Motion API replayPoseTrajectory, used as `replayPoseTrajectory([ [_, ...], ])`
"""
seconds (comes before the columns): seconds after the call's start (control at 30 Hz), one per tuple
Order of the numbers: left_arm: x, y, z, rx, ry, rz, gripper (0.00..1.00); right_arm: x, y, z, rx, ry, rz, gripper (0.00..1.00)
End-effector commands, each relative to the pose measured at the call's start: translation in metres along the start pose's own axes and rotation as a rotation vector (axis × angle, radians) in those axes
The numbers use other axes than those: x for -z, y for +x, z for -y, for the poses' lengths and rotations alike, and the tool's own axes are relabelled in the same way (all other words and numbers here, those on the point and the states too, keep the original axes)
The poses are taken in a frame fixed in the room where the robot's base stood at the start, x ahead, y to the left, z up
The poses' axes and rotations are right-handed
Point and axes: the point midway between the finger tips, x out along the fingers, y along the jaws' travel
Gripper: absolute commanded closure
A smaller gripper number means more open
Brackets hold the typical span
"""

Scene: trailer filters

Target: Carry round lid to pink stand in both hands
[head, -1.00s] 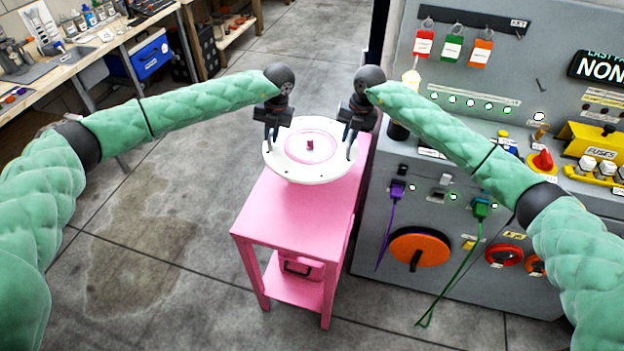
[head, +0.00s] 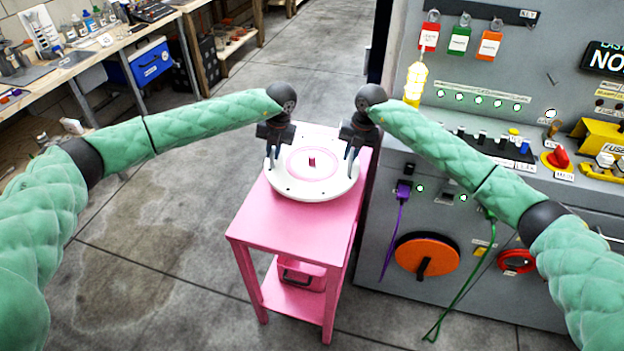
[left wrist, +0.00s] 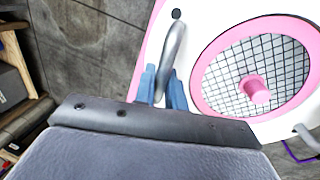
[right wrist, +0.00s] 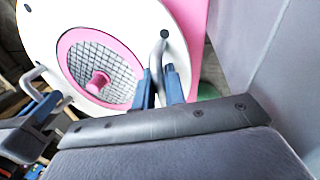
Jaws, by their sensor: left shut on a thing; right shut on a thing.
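The round white lid (head: 312,187) has a pink ring and a pink centre knob, and a handle at each side. It is over the far part of the pink stand's top (head: 285,222); I cannot tell whether it touches. My left gripper (head: 272,156) is shut on the lid's left handle, a grey bar between its blue fingers (left wrist: 162,85). My right gripper (head: 352,156) is shut on the right handle, seen between its fingers (right wrist: 160,85). A mesh shows inside the pink ring in the left wrist view (left wrist: 255,75).
A grey control cabinet (head: 400,290) with switches, plugs and cables stands close to the stand's right. A workbench (head: 100,65) with tools and a blue box (head: 146,60) is at the upper left. The floor left of the stand is clear.

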Motion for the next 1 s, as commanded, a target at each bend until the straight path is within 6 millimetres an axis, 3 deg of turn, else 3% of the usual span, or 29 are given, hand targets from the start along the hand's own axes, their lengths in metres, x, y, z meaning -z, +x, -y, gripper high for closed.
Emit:
replayPoseTrajectory([
  [0.37, 0.0, 0.003, -0.001, -0.001, -0.002, 0.0, 1.0, -0.001, 0.002, 0.002, 0.001, 0.001, 0.001, 1.0],
  [1.0, 0.0, 0.025, 0.004, -0.001, -0.002, 0.0, 1.0, -0.001, 0.024, 0.006, 0.001, 0.001, 0.001, 1.0],
])
